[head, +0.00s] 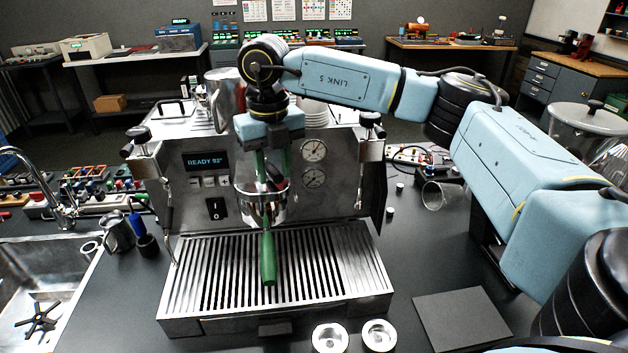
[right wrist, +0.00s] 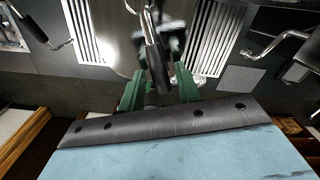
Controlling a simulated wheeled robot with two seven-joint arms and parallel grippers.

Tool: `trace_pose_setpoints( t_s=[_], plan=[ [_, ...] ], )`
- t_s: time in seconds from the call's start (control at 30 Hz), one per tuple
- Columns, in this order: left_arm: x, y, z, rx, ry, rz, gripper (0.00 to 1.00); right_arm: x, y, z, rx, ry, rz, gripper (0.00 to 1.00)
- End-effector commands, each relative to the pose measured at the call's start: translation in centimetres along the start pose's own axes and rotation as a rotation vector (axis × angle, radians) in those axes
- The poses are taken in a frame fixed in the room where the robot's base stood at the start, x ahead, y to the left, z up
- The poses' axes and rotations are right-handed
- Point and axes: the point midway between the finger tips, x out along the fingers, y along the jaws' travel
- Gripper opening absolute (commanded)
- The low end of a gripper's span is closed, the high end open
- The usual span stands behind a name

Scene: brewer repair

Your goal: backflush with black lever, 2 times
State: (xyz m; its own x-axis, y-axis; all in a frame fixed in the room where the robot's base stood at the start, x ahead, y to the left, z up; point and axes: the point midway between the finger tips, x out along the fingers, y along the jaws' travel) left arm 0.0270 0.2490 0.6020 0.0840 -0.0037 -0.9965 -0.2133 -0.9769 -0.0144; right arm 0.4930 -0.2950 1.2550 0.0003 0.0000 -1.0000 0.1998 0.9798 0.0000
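The espresso machine (head: 335,205) stands on the dark counter, its display (head: 206,160) lit with READY. A portafilter with a green handle (head: 268,258) sits at the group, its handle pointing toward me over the drip tray (head: 345,270). My right gripper (head: 271,172) points down in front of the group, above the portafilter. In the right wrist view, its green fingers (right wrist: 158,88) stand apart on either side of the black lever (right wrist: 154,60), with gaps beside it. In the head view, the lever (head: 273,173) is partly hidden by the fingers. My left gripper is out of view.
Black-knobbed valves (head: 370,120) flank the machine's front. A steel pitcher (head: 117,231) stands at left near the sink (head: 30,290). Two small metal baskets (head: 379,335) lie before the tray.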

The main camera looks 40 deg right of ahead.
Motion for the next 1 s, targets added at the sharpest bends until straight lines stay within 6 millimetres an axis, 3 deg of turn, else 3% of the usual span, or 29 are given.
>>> trace_pose_setpoints(
  t_s=[0.47, 1.0],
  plan=[
    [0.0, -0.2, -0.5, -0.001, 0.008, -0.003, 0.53, 0.0, 0.1, 0.0, 0.012, 0.001, 0.000, 0.27],
    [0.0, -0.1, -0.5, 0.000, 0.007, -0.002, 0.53, 0.0, 2.5, 0.3, 0.312, 0.001, 0.000, 0.27]
  ],
)
